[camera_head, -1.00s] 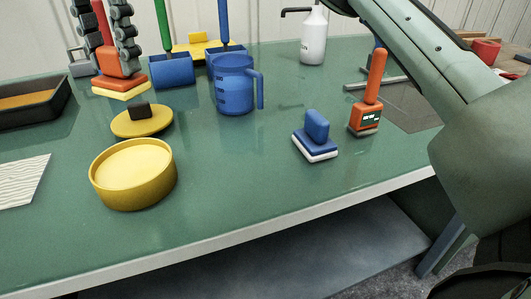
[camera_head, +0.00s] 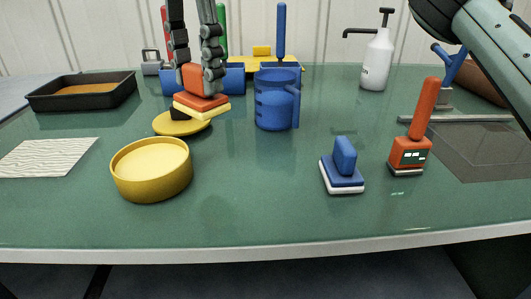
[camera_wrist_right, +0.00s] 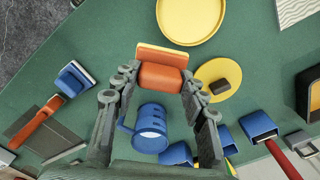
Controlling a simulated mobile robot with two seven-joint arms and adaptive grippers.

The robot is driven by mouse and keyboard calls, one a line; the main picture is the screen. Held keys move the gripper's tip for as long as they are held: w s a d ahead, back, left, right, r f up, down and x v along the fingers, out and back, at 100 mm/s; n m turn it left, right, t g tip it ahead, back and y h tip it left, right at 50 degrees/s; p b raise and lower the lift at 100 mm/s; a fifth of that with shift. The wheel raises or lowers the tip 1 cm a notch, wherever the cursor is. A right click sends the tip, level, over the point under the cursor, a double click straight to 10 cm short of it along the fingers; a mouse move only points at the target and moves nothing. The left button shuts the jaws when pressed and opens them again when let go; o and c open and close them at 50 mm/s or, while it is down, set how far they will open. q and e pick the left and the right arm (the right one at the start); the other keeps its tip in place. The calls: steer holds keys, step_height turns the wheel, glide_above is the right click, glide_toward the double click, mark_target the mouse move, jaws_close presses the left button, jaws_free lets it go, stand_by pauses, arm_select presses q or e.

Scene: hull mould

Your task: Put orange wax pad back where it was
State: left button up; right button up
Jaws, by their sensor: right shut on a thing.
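The orange wax pad (camera_head: 203,103) has an orange block handle on an orange plate with a yellow layer below. My right gripper (camera_head: 197,75) comes down from above, shut on its handle, and holds it slightly tilted. It appears held above the bench, close to the yellow lid (camera_head: 182,127), partly covering that lid in the head view. In the right wrist view the pad (camera_wrist_right: 161,77) sits between the fingertips (camera_wrist_right: 159,84), with the yellow lid (camera_wrist_right: 217,75) to its right and the round yellow dish (camera_wrist_right: 190,18) beyond. My left gripper is not in view.
A blue jug (camera_head: 273,105) stands right of the pad. The yellow dish (camera_head: 150,172) is in front. A blue pad (camera_head: 343,172) and an orange upright-handled tool (camera_head: 409,152) stand at right. A black tray (camera_head: 82,94) is at left. The front middle of the green bench is clear.

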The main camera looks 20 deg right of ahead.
steer(key=shift+s+d+f+b, duration=0.15)
steer(key=shift+s+d+f, duration=0.9)
steer(key=shift+f, duration=0.5)
steer(key=shift+s+d+f+b, duration=0.1)
steer(key=shift+s+d+f, duration=0.65)
steer(key=shift+d+f, duration=0.6)
steer(key=shift+s+d+f+b, duration=0.15)
steer(key=shift+s+d+f, duration=0.8)
steer(key=shift+f, duration=0.75)
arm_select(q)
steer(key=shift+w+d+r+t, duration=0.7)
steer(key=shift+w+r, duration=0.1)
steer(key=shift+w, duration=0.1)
arm_select(e)
steer(key=shift+f, duration=0.15)
steer(key=o, duration=1)
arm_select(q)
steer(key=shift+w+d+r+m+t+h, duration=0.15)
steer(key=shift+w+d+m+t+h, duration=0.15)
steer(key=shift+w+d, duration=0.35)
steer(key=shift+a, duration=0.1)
